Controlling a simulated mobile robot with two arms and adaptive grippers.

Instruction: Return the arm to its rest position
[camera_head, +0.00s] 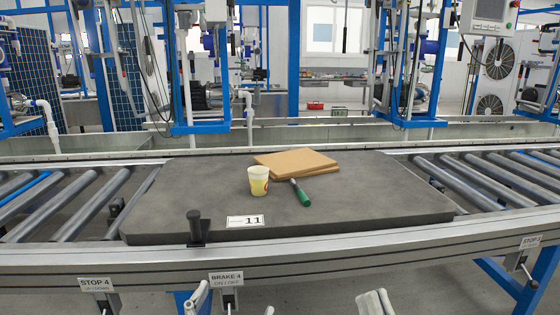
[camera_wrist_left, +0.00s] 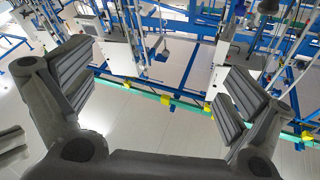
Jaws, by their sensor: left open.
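My right gripper (camera_head: 375,303) shows only as pale fingertip parts at the bottom edge of the head view. They are in front of the conveyor rail, and most of the gripper is cut off. I cannot tell whether it is open or shut. My left gripper (camera_wrist_left: 155,98) fills the near part of the left wrist view. Its two dark padded fingers are spread wide, with nothing between them, only white floor and blue frames far beyond. In the head view, pale parts at the bottom edge left of centre may belong to it.
A dark pallet (camera_head: 350,205) lies on the roller conveyor (camera_head: 478,182). On it are a yellow-white cup (camera_head: 258,180), a green-handled tool (camera_head: 301,193) and brown boards (camera_head: 295,161). A black post (camera_head: 195,225) stands at the front rail (camera_head: 300,258). Blue-framed pump stations stand behind.

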